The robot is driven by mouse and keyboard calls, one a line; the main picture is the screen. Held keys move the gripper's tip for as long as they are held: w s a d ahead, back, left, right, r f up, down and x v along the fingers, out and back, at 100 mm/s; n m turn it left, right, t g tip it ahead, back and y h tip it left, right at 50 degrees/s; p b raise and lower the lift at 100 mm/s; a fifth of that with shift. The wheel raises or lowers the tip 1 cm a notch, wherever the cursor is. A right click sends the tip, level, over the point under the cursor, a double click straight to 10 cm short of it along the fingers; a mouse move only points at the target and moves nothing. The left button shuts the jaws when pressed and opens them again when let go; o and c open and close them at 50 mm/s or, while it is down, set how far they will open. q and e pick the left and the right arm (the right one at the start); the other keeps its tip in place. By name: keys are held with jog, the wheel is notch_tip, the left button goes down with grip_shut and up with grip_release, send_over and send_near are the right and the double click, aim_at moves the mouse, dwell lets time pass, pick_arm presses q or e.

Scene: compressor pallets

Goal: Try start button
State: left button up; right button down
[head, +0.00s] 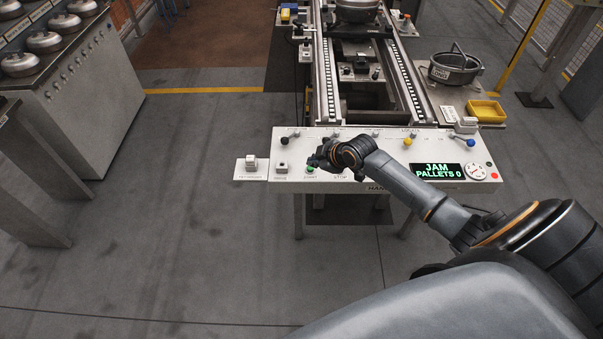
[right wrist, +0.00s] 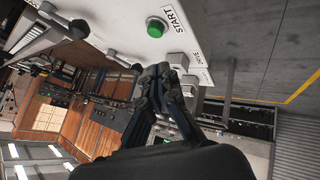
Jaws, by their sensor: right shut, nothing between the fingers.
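The green start button (head: 311,169) sits on the front of the white control panel (head: 290,145), above a START label. In the right wrist view the round green button (right wrist: 155,27) stands clear beside its label, a little beyond my fingertips. My right gripper (head: 318,159) is shut and empty, just above and right of the button in the head view. Its closed fingers also show in the right wrist view (right wrist: 164,74). I see no contact with the button. My left gripper is not in view.
A display (head: 437,171) reads "JAM PALLETS 0". A dial (head: 476,171) and red button (head: 494,176) sit right of it. A conveyor (head: 321,80) runs behind. A yellow tray (head: 486,111) stands right. Floor at left front is clear.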

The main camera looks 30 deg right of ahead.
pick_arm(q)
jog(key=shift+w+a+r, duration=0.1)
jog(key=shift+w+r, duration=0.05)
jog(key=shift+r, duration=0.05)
pick_arm(e)
notch_tip(320, 180, up, 5)
jog(key=w+d+n, duration=0.1)
jog(key=w, duration=0.2)
jog(key=shift+r+t, duration=0.2)
jog(key=shift+t, duration=0.2)
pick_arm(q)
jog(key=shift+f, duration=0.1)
pick_arm(e)
jog(key=shift+d+f, duration=0.2)
jog(key=shift+f, duration=0.05)
jog(key=b, duration=0.6)
send_over(312, 169)
notch_tip(312, 169, down, 7)
jog(key=shift+r, duration=0.1)
pick_arm(q)
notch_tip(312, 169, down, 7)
jog(key=b, duration=0.1)
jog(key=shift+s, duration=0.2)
pick_arm(e)
jog(key=shift+f, duration=0.85)
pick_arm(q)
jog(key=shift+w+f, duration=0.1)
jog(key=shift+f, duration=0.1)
pick_arm(e)
jog(key=shift+f, duration=0.15)
